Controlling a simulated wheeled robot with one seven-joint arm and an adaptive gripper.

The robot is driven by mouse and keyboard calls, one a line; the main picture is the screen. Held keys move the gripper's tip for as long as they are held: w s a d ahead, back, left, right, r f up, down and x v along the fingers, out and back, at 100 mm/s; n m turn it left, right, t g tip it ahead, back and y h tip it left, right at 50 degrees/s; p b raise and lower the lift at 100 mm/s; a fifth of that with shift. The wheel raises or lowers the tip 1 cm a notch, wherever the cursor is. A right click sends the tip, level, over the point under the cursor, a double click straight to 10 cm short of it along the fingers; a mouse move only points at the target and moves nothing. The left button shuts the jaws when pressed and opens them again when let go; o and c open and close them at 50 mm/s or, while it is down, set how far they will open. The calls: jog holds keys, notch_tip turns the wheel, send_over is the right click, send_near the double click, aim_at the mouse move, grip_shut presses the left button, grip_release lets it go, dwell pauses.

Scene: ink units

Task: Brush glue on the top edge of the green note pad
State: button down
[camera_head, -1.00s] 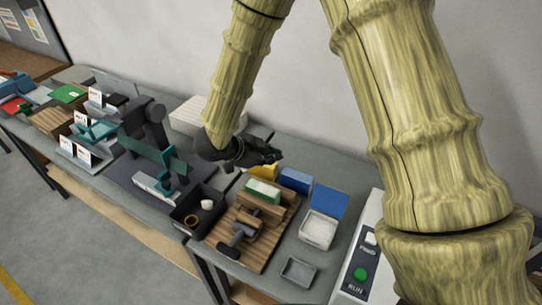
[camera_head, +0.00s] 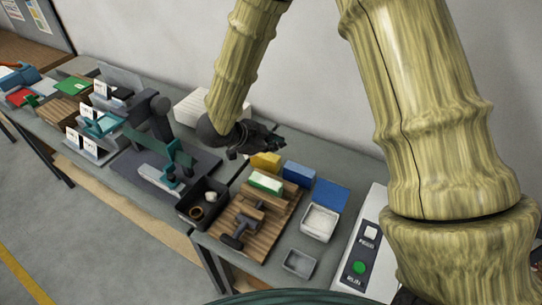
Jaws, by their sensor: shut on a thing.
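A green and white block, which looks like the green note pad (camera_head: 266,182), sits at the back of a wooden fixture (camera_head: 240,222) on the bench. My gripper (camera_head: 275,146) is above and behind it, near a yellow block (camera_head: 266,161). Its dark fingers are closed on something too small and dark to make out. The gripper looks apart from the pad. A white-filled tray (camera_head: 320,221) stands right of the fixture. I cannot tell which container holds glue.
Blue blocks (camera_head: 299,173) stand right of the yellow one. A black bin (camera_head: 203,203) and a dark machine (camera_head: 163,160) are to the left. A small grey tray (camera_head: 299,262) and a control box with a green button (camera_head: 359,267) are at the right.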

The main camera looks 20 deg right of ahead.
jog(key=shift+f, duration=0.15)
jog(key=shift+w+a+f+b, duration=0.1)
jog(key=shift+f+b, duration=0.1)
jog(key=shift+f, duration=0.25)
jog(key=shift+w+a+f+b, duration=0.1)
jog(key=shift+f+b, duration=0.1)
jog(key=shift+f, duration=0.2)
jog(key=shift+s+d, duration=0.1)
